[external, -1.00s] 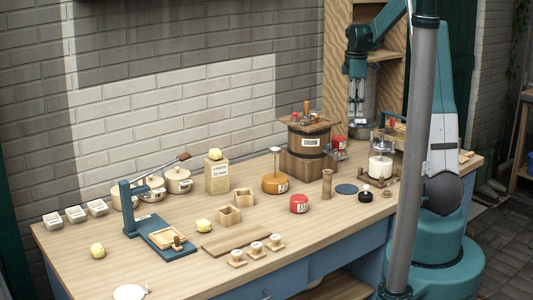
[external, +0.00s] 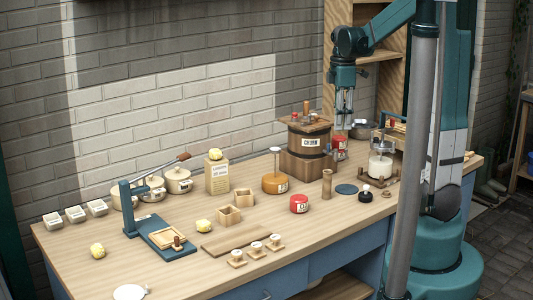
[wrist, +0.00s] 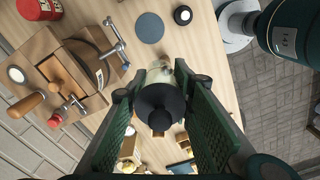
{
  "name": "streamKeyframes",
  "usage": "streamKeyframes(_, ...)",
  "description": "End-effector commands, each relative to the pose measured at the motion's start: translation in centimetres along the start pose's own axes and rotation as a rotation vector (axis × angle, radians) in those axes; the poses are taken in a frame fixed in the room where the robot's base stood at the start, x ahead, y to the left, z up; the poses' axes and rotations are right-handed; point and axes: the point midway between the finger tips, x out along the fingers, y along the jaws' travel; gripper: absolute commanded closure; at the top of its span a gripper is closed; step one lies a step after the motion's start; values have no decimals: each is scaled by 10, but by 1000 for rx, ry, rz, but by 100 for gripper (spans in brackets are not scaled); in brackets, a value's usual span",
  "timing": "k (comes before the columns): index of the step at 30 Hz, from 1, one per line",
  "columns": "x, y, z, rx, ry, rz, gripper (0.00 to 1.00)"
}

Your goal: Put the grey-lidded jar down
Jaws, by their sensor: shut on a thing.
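My gripper (wrist: 160,100) is shut on the grey-lidded jar (wrist: 159,73), whose dark grey lid (wrist: 160,106) faces the wrist camera between the two green finger pads. The pale jar body shows just beyond the lid. In the external view my gripper (external: 344,120) hangs, fingers down, just right of the churn (external: 307,140), in the air above the table. The jar is too small there to make out clearly. A round blue-grey disc (external: 346,189) lies flat and bare on the table; it also shows in the wrist view (wrist: 150,28).
The wooden churn with its crank stands close by, left in the wrist view (wrist: 88,62). A small black-based item (external: 365,196) and a wooden cylinder (external: 327,184) flank the disc. A glass-topped device (external: 381,163) stands to the right. A red tin (external: 299,204) sits in front.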

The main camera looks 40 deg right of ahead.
Motion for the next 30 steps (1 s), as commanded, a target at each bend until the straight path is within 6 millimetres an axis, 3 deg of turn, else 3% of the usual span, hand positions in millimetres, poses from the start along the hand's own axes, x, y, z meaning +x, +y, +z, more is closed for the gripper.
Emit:
streamKeyframes(15, 14, -104, -35, -59, 0, 0, 100)
streamKeyframes(30, 25, -153, -45, -86, 0, 0, 100)
